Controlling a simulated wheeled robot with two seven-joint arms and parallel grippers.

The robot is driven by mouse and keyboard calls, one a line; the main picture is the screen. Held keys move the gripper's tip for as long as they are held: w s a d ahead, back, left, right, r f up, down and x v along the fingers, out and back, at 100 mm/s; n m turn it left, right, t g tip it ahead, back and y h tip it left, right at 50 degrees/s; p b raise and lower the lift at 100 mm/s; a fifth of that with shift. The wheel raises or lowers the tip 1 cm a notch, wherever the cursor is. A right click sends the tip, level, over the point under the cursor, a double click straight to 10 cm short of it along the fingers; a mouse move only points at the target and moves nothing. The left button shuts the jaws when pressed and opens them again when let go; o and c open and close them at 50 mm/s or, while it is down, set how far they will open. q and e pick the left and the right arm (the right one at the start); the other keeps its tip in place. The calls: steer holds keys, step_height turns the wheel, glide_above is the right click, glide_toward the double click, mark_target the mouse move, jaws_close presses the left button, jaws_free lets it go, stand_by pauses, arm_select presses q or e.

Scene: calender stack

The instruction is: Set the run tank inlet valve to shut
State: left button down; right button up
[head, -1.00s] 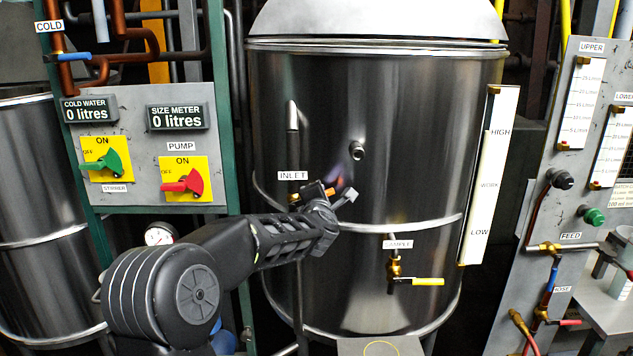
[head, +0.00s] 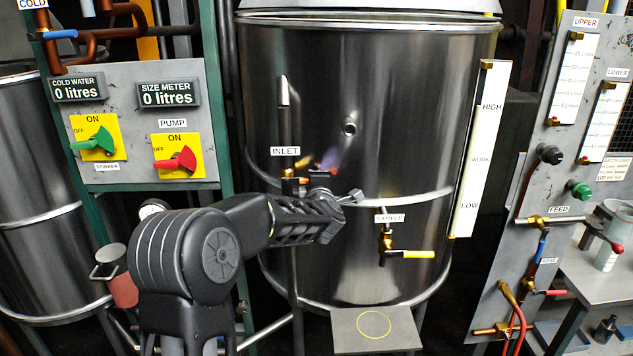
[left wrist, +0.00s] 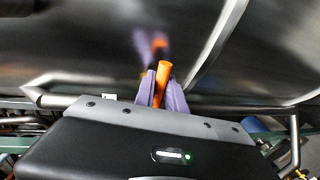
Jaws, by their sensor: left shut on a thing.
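The inlet valve (head: 288,186) is a small brass fitting just below the INLET label (head: 285,151) on the left front of the large steel tank (head: 350,100). Its orange handle (left wrist: 164,76) stands between the purple fingers of my left gripper (left wrist: 160,90) in the left wrist view. The gripper is shut on this handle. In the head view my left gripper (head: 318,180) reaches in front of the tank just right of the brass fitting and hides most of the handle. A blurred purple and orange reflection of fingers and handle shows on the tank wall. My right gripper is out of view.
The sample valve (head: 387,243) with a yellow lever (head: 412,254) sticks out of the tank to the right. A grey switch panel (head: 140,75) stands at the left, a gauge panel (head: 560,120) at the right. A small grey plate (head: 375,330) lies low in front.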

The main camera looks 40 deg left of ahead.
arm_select(q)
steer(key=shift+f, duration=0.15)
steer(key=c, duration=1.4)
jaws_free()
steer(key=b+v, duration=0.1)
steer(key=v, duration=0.7)
steer(key=shift+w+b, duration=0.1)
steer(key=shift+b, duration=0.25)
steer(key=shift+a, duration=0.1)
